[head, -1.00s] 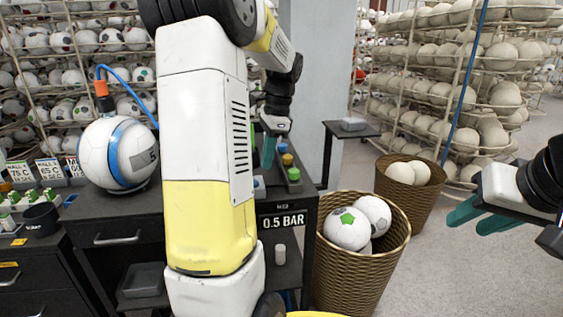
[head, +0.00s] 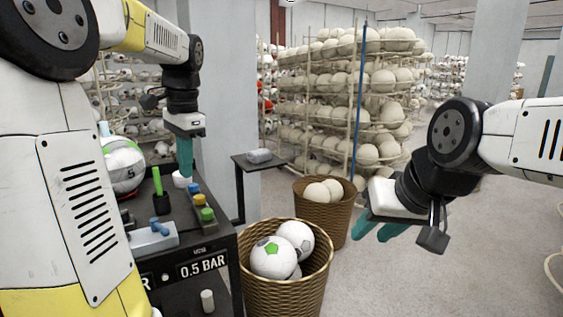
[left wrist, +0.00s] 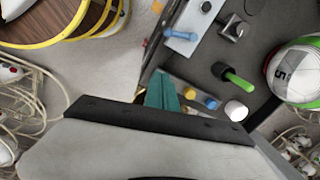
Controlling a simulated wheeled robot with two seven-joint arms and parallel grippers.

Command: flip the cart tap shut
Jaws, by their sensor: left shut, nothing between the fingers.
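The cart (head: 190,245) is a dark bench with a "0.5 BAR" label on its front. On it, a blue lever (head: 159,228) sits on a pale grey block (head: 150,240), and a green handle (head: 157,180) stands up from a black round base (head: 161,204). I cannot tell for sure which is the tap. In the left wrist view the blue lever (left wrist: 180,35) and green handle (left wrist: 240,80) both show. My left gripper (head: 186,176) is shut and empty, pointing down above the cart's far part, beside the buttons. My right gripper (head: 378,226) is open and empty, off to the right.
Blue (head: 193,187), yellow (head: 199,200) and green (head: 207,214) buttons line the cart's right edge. A white cup (head: 181,179) and a ball (head: 122,166) are behind. A wicker basket of balls (head: 285,290) stands close to the right, another (head: 325,220) beyond.

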